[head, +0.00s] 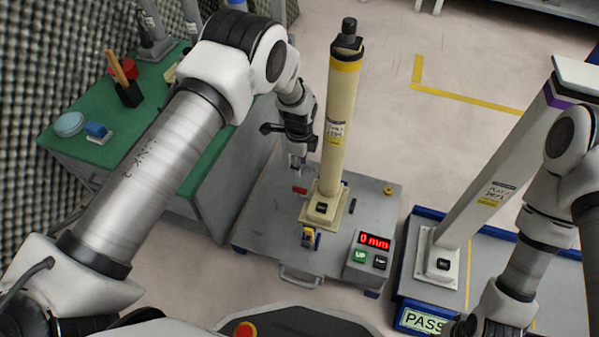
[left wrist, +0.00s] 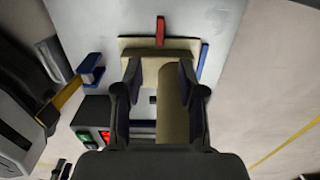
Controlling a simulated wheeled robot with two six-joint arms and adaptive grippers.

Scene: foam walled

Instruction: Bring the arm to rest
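My left arm (head: 150,150) reaches up from the lower left, bends at the elbow and hangs down at the wrist. My left gripper (head: 297,160) points down just left of the upright cream column (head: 335,135), above the grey wheeled platform (head: 270,240). In the left wrist view its two dark fingers (left wrist: 158,75) are apart with nothing gripped. The column (left wrist: 172,120) and its base plate (left wrist: 130,50) show behind and between them; I cannot tell how near they are. My right arm (head: 530,245) stands at the right edge; its gripper is outside the picture.
A control box (head: 360,265) reads "0 mm" at the platform's front right. A green table (head: 160,150) with tools stands left, by the foam wall. A leaning white column (head: 490,180) on a blue-edged platform stands right, near my right arm.

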